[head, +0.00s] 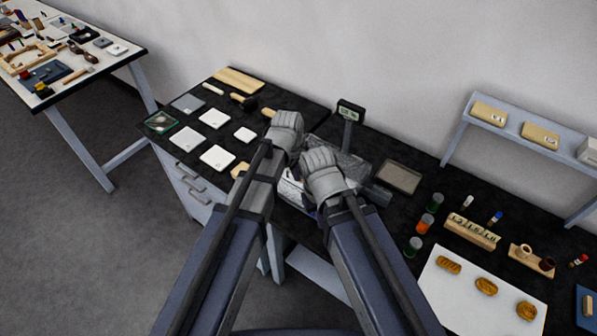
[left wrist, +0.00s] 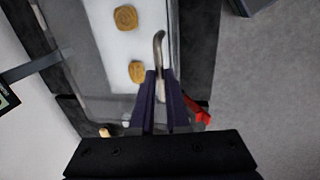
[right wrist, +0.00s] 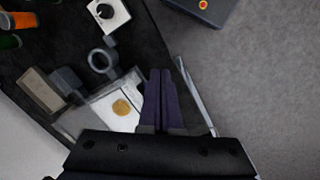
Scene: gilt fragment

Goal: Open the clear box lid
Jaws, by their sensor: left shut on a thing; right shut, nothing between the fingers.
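The clear box shows in the left wrist view (left wrist: 108,45) as see-through walls around a white bed with two round gold-brown pieces. It also shows in the right wrist view (right wrist: 97,112) with one gold piece. In the head view my arms cover much of it. My left gripper (left wrist: 161,76) is shut on a thin silver piece with a curved end (left wrist: 158,42), at the box's edge. I cannot tell whether this piece belongs to the lid. My right gripper (right wrist: 158,74) is shut and empty beside the box's white bed. I cannot tell whether the lid is raised.
A grey tray (head: 398,178) and a small display on a post (head: 350,111) stand near the box. White tiles (head: 217,157) lie left on the black table; jars (head: 425,224) stand right. In the left wrist view, a red piece (left wrist: 197,110) lies beside the gripper.

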